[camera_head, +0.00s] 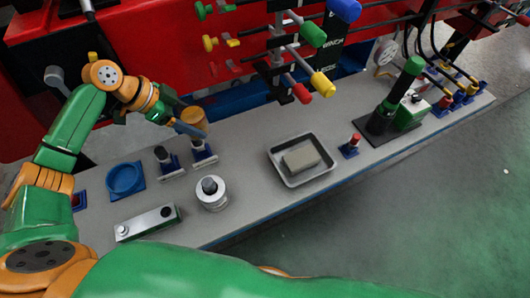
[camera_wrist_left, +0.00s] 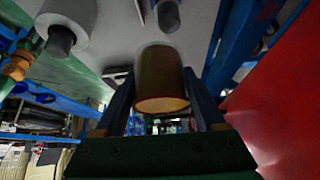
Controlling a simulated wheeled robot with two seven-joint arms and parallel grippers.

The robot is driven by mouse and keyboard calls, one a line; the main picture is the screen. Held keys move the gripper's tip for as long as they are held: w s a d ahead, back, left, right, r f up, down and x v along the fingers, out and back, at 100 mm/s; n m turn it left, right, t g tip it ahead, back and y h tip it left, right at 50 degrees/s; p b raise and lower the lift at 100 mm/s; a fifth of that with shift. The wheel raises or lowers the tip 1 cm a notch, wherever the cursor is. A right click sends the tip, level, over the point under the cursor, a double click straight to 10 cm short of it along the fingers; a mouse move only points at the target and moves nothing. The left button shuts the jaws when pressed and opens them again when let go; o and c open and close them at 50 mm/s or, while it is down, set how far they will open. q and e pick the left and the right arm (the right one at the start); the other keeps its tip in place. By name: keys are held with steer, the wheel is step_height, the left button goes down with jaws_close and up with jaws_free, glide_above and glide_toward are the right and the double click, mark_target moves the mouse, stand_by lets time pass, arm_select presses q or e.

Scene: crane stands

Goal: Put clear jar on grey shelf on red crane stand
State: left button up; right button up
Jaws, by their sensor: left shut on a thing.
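My left gripper (camera_head: 187,126) is shut on the clear jar (camera_head: 194,117), which looks amber-brown. In the left wrist view the jar (camera_wrist_left: 161,76) sits between the two fingers (camera_wrist_left: 160,98). The grey shelf (camera_head: 243,205) is a long surface along the front of the red crane stand (camera_head: 150,45). The jar is near the shelf's back edge, close above a small blue-based holder (camera_head: 203,156). The gap between jar and holder is hard to judge. My right gripper is not in view.
On the shelf are a blue round holder (camera_head: 124,179), a white cylinder (camera_head: 212,193), a metal level (camera_head: 147,222), a metal tray (camera_head: 302,181) with a block, and a green microscope-like device (camera_head: 398,100). Coloured knobs (camera_head: 322,84) stick out above the shelf. Bare shelf shows around the tray.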

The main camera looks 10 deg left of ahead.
arm_select(q)
steer(key=d+f+p, duration=0.1)
steer(key=d+f, duration=0.2)
steer(key=d, duration=0.1)
steer(key=s+d+f, duration=0.1)
steer(key=d+f, duration=0.2)
steer(key=d, duration=0.1)
steer(key=s+d+f+p, duration=0.1)
steer(key=d+f, duration=0.3)
steer(key=shift+d+p, duration=0.25)
steer(key=shift+p, duration=0.05)
step_height(320, 180, down, 2)
steer(key=shift+a+f, duration=0.1)
steer(key=shift+f, duration=0.15)
steer(key=o, duration=1.5)
steer(key=shift+o, duration=0.2)
steer(key=p+v, duration=0.1)
steer(key=v, duration=1.1)
steer(key=shift+w+r, duration=0.1)
